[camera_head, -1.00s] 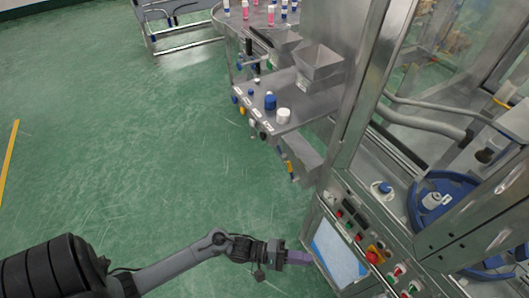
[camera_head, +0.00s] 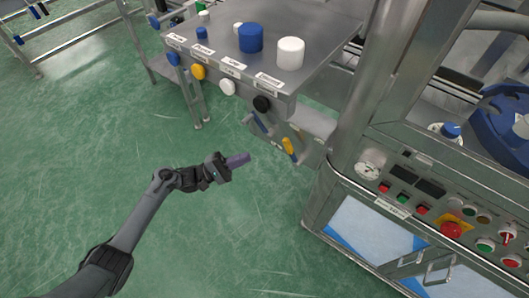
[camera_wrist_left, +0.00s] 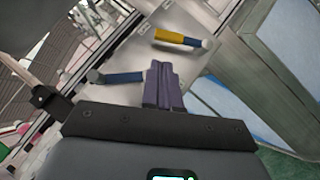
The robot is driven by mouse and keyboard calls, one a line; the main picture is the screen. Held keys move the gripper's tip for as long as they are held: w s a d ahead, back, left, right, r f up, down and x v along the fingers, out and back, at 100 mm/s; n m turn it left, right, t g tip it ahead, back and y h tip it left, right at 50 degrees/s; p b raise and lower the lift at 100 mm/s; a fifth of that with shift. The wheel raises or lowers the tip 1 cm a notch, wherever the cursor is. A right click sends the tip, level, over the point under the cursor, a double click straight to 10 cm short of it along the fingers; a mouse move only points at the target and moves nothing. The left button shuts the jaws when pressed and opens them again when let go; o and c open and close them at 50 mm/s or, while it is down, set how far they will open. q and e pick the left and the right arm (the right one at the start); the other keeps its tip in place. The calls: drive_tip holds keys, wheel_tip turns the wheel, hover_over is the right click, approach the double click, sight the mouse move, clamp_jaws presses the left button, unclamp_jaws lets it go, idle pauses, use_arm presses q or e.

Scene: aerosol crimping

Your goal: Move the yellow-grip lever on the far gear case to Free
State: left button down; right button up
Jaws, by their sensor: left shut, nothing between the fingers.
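The yellow-grip lever (camera_head: 288,146) is on the grey gear case (camera_head: 315,122) beneath the steel bench's edge. In the left wrist view the yellow grip (camera_wrist_left: 170,36) has a blue section and a pale end, and lies nearly level across the plate. A blue lever (camera_head: 261,124) sits to its left; it also shows in the left wrist view (camera_wrist_left: 122,77). My left gripper (camera_head: 247,157) has purple fingers, shut and empty, to the left of the case and apart from the yellow grip. In the wrist view its fingers (camera_wrist_left: 160,68) point toward the plate below the grip. I cannot read the case's labels.
The bench (camera_head: 300,82) overhangs the case, with yellow, white and black knobs along its front. A control panel (camera_head: 440,205) with buttons and a machine post (camera_head: 375,90) stand to the right. Green floor (camera_head: 230,240) is open below and left.

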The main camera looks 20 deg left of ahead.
sight(293, 151)
use_arm(q)
drive_tip(key=b+x, duration=0.3)
drive_tip(key=x, duration=0.7)
drive_tip(key=shift+w, duration=0.6)
use_arm(e)
drive_tip(key=shift+d+f, duration=0.15)
drive_tip(key=shift+f, duration=2.2)
